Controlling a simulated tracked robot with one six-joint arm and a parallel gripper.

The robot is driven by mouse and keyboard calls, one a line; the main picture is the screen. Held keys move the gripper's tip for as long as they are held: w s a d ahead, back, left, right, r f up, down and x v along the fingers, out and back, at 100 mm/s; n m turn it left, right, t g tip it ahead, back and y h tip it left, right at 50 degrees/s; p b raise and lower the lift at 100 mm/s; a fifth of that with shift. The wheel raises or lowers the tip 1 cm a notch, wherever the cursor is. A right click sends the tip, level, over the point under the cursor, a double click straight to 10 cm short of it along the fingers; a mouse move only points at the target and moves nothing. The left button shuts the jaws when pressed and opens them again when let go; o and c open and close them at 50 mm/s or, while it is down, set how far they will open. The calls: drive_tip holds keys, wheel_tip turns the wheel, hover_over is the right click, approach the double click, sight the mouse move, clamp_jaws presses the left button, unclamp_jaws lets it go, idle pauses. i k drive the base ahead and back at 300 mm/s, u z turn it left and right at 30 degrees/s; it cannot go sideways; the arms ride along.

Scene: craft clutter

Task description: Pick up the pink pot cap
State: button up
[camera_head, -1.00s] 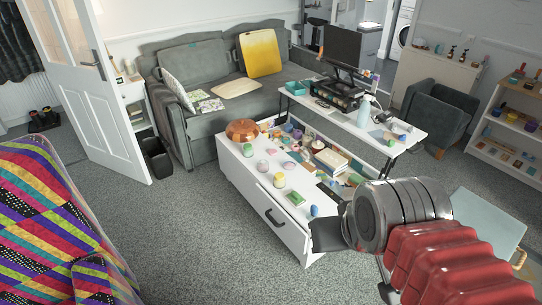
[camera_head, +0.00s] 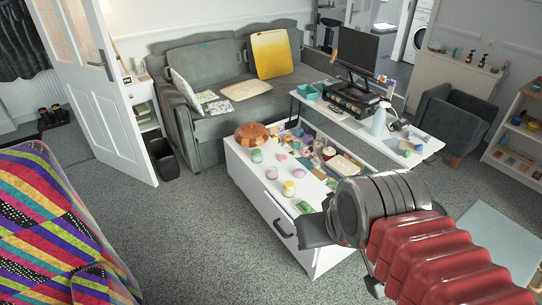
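Several small craft pots stand on the white low table (camera_head: 247,176). A small pot with a pale pinkish top (camera_head: 271,173) is near the table's left side, between a green-topped pot (camera_head: 257,156) and a yellow pot (camera_head: 289,188). Another small pink item (camera_head: 281,155) lies farther back. At this size I cannot tell which of these is the pink pot cap. My gripper (camera_head: 311,232) is in front of the table's near right end, seen from behind. It covers part of that end. Its fingers are not clear, and I see nothing held in it.
A copper-brown bowl-like object (camera_head: 252,136) stands at the table's far left corner. A green block (camera_head: 304,207) lies near the front. A raised white shelf (camera_head: 402,152) with a monitor (camera_head: 355,52) runs behind. Grey carpet (camera_head: 200,240) is open to the left.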

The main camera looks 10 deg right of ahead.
sight(282, 158)
drive_tip(key=u, duration=0.4)
drive_tip(key=i, duration=0.7)
drive_tip(key=u, duration=0.65)
drive_tip(key=i, duration=1.5)
drive_tip(key=z, duration=0.6)
drive_tip(key=i, duration=0.95)
drive_tip(key=z, duration=0.45)
